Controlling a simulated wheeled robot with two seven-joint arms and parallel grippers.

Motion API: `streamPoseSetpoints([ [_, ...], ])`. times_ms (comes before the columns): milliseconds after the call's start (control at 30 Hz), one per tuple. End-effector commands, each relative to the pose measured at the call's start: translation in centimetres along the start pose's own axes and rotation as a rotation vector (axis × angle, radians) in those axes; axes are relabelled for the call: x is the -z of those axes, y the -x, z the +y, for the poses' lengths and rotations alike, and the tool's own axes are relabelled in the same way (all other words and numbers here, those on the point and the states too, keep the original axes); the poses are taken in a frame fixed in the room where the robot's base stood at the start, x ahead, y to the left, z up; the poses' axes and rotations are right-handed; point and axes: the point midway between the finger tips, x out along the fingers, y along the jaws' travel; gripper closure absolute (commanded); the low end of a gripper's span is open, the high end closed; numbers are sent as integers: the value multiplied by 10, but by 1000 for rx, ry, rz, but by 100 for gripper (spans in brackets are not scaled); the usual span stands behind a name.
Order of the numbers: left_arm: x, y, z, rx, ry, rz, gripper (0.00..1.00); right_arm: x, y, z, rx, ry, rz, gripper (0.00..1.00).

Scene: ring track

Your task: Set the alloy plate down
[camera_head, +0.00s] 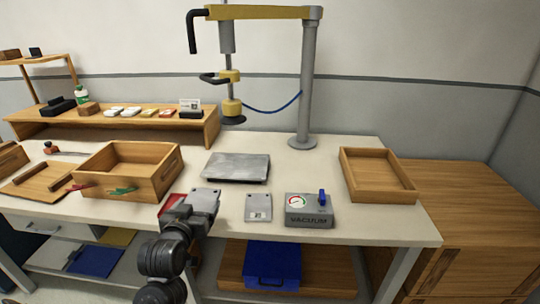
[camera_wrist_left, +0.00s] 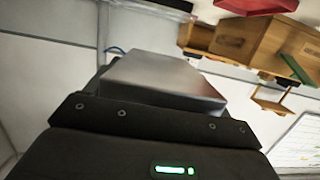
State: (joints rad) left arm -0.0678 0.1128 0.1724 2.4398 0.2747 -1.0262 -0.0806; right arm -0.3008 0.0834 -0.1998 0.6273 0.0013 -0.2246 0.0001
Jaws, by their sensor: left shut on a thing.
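A light grey metal plate, the alloy plate (camera_head: 204,199), is held by my left gripper (camera_head: 188,212) near the front edge of the workbench. In the left wrist view the alloy plate (camera_wrist_left: 165,76) sticks out beyond the dark gripper body (camera_wrist_left: 150,120), and the gripper is shut on it. Whether the plate touches the bench is hard to tell. A similar grey plate with a small label (camera_head: 258,208) lies just to the right of it. My right gripper is not in view.
A larger grey slab (camera_head: 237,166) lies behind. A vacuum box (camera_head: 309,211) stands at right, with an empty wooden tray (camera_head: 350,175) farther right. A wooden bin (camera_head: 148,192) and a red piece (camera_head: 171,202) are at left. The lifting arm's post (camera_head: 306,90) rises behind.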

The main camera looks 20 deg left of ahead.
Motion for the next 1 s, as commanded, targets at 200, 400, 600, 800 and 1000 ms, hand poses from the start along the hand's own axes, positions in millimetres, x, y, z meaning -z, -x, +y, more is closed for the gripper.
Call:
streamPoseSetpoints([
  [200, 2, 0, 0, -3, -4, 4, 57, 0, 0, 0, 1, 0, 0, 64],
  [400, 2, 3, 11, -41, -11, 4, 57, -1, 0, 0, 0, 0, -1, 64],
  [600, -6, 18, 65, -149, -24, 2, 57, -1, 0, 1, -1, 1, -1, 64],
  [800, -9, 44, 135, -273, -43, 2, 57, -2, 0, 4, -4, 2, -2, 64],
  [1000, -8, 58, 167, -323, -61, 3, 57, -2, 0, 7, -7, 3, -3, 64],
])
